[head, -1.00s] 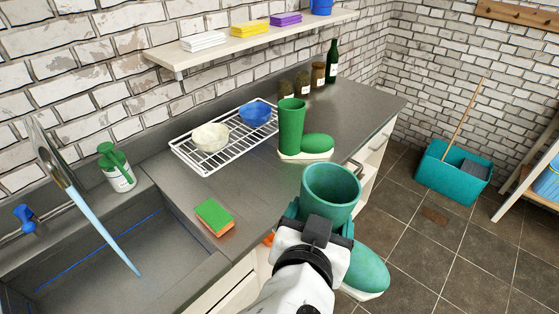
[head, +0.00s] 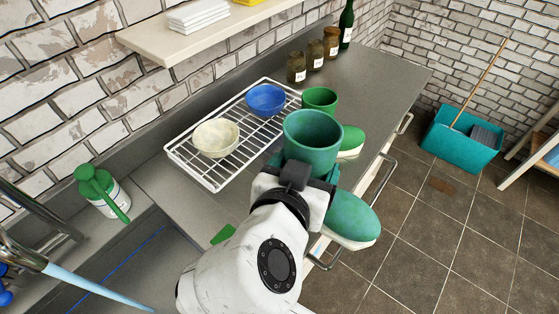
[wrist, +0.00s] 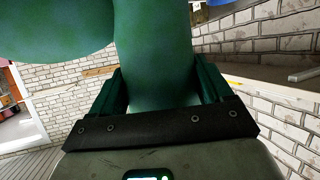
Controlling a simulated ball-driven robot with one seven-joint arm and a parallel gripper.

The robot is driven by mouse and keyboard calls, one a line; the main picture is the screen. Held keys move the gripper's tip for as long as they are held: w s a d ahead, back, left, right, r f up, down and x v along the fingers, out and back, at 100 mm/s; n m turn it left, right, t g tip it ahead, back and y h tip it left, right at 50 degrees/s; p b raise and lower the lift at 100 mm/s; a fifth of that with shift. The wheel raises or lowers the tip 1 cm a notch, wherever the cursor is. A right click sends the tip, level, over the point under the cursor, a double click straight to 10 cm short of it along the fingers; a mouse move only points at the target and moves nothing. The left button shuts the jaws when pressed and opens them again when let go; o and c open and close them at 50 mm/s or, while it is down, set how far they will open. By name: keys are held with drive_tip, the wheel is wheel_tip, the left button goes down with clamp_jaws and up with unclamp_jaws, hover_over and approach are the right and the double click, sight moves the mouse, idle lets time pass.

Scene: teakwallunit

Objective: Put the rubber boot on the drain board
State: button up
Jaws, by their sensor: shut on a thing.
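A teal-green rubber boot (head: 312,150) is held upright by my gripper (head: 296,172), its foot pointing to the lower right in the head view. The boot's shaft (wrist: 155,50) fills the middle of the wrist view, between my two green fingers. The white wire drain board (head: 180,163) lies on the grey counter, left of the held boot. It bears a cream bowl (head: 216,138) and a blue bowl (head: 266,100), with bare wires on its right part. A second green boot (head: 320,98) stands on the counter behind the held one, partly hidden by it.
A sink with a tap (head: 22,250) and a green-and-white bottle (head: 103,193) are at the left. A green sponge (head: 223,234) is partly hidden by my arm. Jars (head: 297,68) and a dark bottle (head: 346,22) stand at the back. A shelf (head: 165,45) overhangs the counter.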

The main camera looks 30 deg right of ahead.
drive_tip(key=w+a+f+p, duration=0.1)
drive_tip(key=w+f+p, duration=0.2)
drive_tip(key=w+f, duration=0.9)
drive_tip(key=shift+a+p, duration=0.3)
drive_tip(key=shift+a, duration=0.05)
drive_tip(key=shift+w+f, duration=0.1)
drive_tip(key=shift+f, duration=0.2)
drive_tip(key=o, duration=1.2)
drive_tip(key=shift+r, duration=0.15)
drive_tip(key=b+v, duration=0.3)
drive_tip(key=v, duration=0.9)
